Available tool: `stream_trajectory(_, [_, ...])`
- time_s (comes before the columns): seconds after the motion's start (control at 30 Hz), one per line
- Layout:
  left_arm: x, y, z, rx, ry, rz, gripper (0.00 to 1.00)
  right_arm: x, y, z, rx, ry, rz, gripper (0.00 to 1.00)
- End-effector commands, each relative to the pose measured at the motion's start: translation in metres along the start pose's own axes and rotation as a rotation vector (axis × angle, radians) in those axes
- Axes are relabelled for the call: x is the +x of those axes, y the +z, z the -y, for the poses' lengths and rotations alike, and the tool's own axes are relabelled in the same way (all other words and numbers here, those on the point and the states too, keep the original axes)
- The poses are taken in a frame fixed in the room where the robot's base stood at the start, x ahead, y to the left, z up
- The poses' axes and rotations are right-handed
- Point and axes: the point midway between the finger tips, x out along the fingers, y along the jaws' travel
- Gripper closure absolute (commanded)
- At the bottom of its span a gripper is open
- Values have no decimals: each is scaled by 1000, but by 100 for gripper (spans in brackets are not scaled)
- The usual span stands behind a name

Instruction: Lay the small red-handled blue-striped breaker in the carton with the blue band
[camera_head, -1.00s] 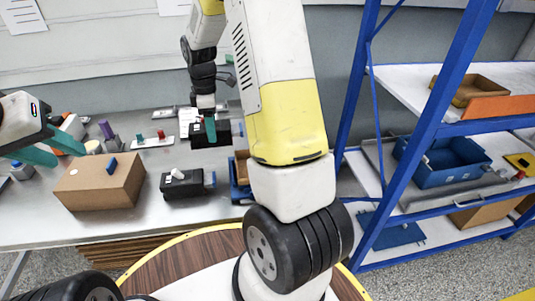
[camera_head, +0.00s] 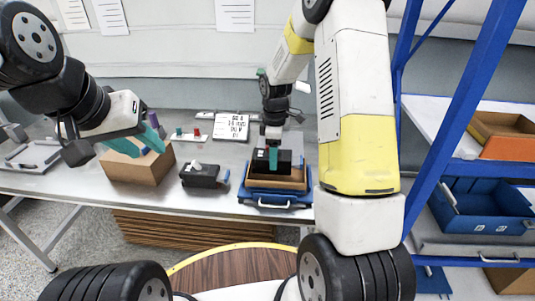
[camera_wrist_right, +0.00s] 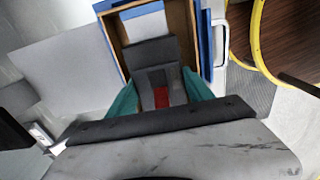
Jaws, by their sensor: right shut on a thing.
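My right gripper (camera_head: 272,153) is shut on a black breaker (camera_head: 262,164), held over or within the mouth of an open brown carton (camera_head: 290,184). In the right wrist view the breaker (camera_wrist_right: 150,52) shows a red handle between the teal fingers (camera_wrist_right: 160,97), and the carton's wall (camera_wrist_right: 112,38) surrounds its far part. Whether the breaker touches the carton floor is unclear. Its blue stripe cannot be made out. Blue shows along the carton's side (camera_wrist_right: 206,42). My left gripper (camera_head: 141,144) is open and empty above a closed cardboard box (camera_head: 138,170).
The carton sits in a blue tray (camera_head: 255,198) with a handle at the table's front edge. Another black breaker (camera_head: 199,177) with a white handle lies to its left. A white card with small parts (camera_head: 190,136) lies behind. A blue shelf rack (camera_head: 460,100) stands at right.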

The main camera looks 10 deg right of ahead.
Motion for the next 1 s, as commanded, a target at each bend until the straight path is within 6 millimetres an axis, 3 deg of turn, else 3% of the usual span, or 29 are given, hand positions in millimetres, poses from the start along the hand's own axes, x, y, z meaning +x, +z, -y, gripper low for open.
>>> stream_trajectory(0.33, [0, 0, 0, 0, 0, 0, 64, 37, 0, 0, -1, -1, 0, 100])
stream_trajectory(0.7, [0, 0, 0, 0, 0, 0, 64, 41, 0, 0, -1, 1, -1, 100])
stream_trajectory(0.73, [0, 0, 0, 0, 0, 0, 64, 41, 0, 0, -1, 0, 0, 34])
stream_trajectory(0.8, [0, 0, 0, 0, 0, 0, 64, 41, 0, 0, -1, 0, 0, 21])
stream_trajectory(0.83, [0, 0, 0, 0, 0, 0, 64, 41, 0, 0, -1, 0, 0, 18])
stream_trajectory(1.0, [0, 0, 0, 0, 0, 0, 64, 41, 0, 0, -1, 0, 0, 18])
